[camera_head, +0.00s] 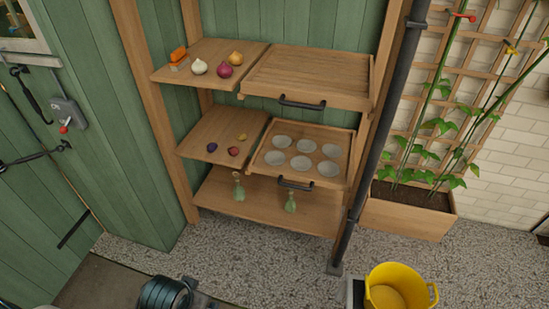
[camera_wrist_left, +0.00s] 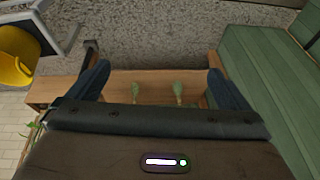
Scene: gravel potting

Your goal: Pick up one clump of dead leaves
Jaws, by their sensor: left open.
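I cannot make out any clump of dead leaves in either view. My left gripper (camera_wrist_left: 160,84) shows in the left wrist view with its two dark fingers wide apart and nothing between them. Beyond the fingers, and apart from them, are the wooden shelf (camera_wrist_left: 125,78) and two green bottles. My left gripper's fingers cannot be made out in the head view. My right gripper is in neither view.
A shelf unit (camera_head: 265,213) holds onions, small bulbs, a tray of pale cups (camera_head: 349,152) and green bottles (camera_head: 239,190). A dark pipe (camera_head: 378,135) stands in front. A planter (camera_head: 405,216) and a yellow bucket (camera_head: 431,296) are right. Gravel floor (camera_head: 225,255) is open.

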